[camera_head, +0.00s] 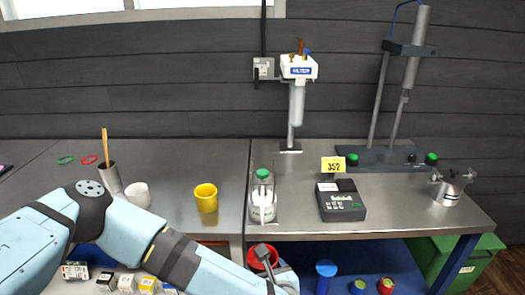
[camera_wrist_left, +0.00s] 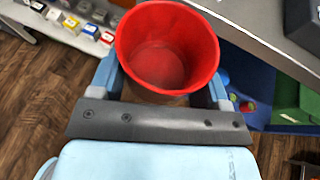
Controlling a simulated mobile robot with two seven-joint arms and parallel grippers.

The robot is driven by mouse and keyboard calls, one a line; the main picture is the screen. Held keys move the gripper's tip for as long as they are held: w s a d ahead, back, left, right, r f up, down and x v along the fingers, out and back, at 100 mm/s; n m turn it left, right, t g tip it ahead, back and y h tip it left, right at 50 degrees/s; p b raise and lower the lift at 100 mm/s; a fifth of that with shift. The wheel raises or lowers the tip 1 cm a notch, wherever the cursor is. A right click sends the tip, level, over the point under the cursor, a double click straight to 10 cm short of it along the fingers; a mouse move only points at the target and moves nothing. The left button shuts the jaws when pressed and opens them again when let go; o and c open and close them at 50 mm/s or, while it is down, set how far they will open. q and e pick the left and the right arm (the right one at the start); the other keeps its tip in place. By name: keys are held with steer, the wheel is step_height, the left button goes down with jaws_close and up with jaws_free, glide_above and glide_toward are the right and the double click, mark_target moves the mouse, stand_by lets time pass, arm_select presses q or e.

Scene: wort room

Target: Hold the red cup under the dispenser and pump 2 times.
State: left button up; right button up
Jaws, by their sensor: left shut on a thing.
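The red cup (camera_head: 258,262) is in front of the bench's front edge, below the level of the top, partly hidden by my left gripper (camera_head: 266,257). In the left wrist view the red cup (camera_wrist_left: 167,50) is upright, its open mouth facing the camera, and looks empty. My left gripper is shut on it, a finger on either side. A clear jar with a green top (camera_head: 263,197) stands near the bench's front edge, behind the cup. It may be the dispenser; I cannot tell for sure. The cup is apart from it. My right gripper is not in view.
A yellow cup (camera_head: 206,198) and a white cup (camera_head: 138,194) stand to the left. A black device (camera_head: 341,201) with a yellow sign stands right of the jar. A white filter unit (camera_head: 298,68) hangs behind. Small boxes (camera_head: 106,281) lie below the bench.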

arm_select(q)
steer(key=shift+w+r+p, duration=0.45)
steer(key=shift+w+r, duration=0.05)
steer(key=shift+w, duration=0.35)
steer(key=shift+w+f+b, duration=0.35)
steer(key=shift+w+b, duration=0.45)
steer(key=shift+b, duration=0.05)
steer(key=shift+w+b, duration=0.35)
steer(key=w+b, duration=0.2)
steer(key=w, duration=0.1)
steer(key=shift+r, duration=0.2)
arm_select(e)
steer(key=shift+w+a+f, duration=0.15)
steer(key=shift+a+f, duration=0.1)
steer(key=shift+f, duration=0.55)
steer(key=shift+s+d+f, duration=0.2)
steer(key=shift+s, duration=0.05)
